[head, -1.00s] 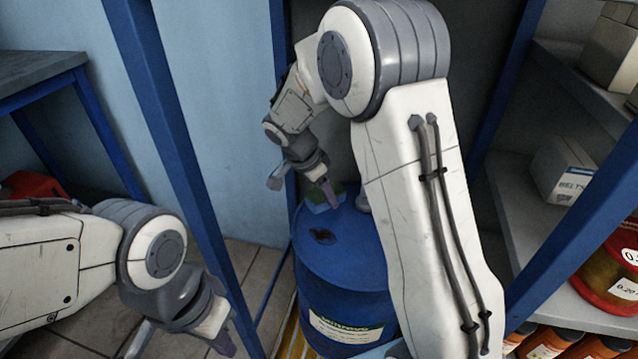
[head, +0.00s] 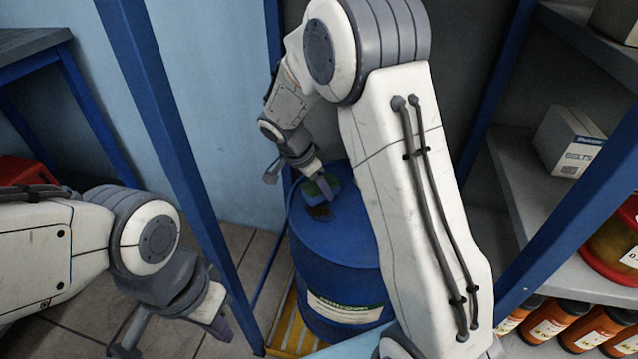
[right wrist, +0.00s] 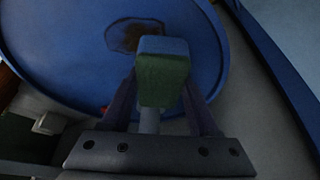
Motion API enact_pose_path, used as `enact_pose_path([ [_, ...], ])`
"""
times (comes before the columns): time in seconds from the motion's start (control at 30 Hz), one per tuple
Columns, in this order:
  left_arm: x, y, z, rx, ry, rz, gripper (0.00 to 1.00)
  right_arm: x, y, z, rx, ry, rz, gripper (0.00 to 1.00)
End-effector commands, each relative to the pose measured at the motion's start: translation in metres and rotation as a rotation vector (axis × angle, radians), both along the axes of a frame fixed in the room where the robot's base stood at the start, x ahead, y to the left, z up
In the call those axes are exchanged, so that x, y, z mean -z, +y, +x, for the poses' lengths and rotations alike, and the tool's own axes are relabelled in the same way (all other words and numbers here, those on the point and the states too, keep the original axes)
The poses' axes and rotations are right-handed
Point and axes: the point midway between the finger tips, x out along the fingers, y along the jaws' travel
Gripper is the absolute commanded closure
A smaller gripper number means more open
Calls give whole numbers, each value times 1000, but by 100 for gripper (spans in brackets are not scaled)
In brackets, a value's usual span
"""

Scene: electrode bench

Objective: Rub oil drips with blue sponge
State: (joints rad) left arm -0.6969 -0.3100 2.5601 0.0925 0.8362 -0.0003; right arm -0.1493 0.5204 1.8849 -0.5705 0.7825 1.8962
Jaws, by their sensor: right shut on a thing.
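The blue drum (head: 345,262) stands upright on a yellow slatted base. A dark brown oil patch (head: 320,212) lies on its top and also shows in the right wrist view (right wrist: 137,34). The sponge, blue with a green face (right wrist: 162,80), is held between the fingers of my right gripper (right wrist: 160,110). In the head view the sponge (head: 316,188) is at the far edge of the patch; whether it touches the drum I cannot tell. My left gripper (head: 222,325) is low at the left, away from the drum, its finger gap hidden.
Blue rack posts (head: 180,170) stand left and right of the drum. Shelves on the right hold a BELTS box (head: 570,142), a red-based container (head: 612,240) and several orange bottles (head: 550,322). A red object (head: 25,172) sits at the far left.

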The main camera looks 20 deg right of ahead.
Motion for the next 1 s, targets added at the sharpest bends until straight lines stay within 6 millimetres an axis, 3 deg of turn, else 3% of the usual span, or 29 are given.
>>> enact_pose_path([
  [1.0, 10, 0, 0, 0, 0, 0, 100, 10, 0, 0, -1, 0, 0, 84],
])
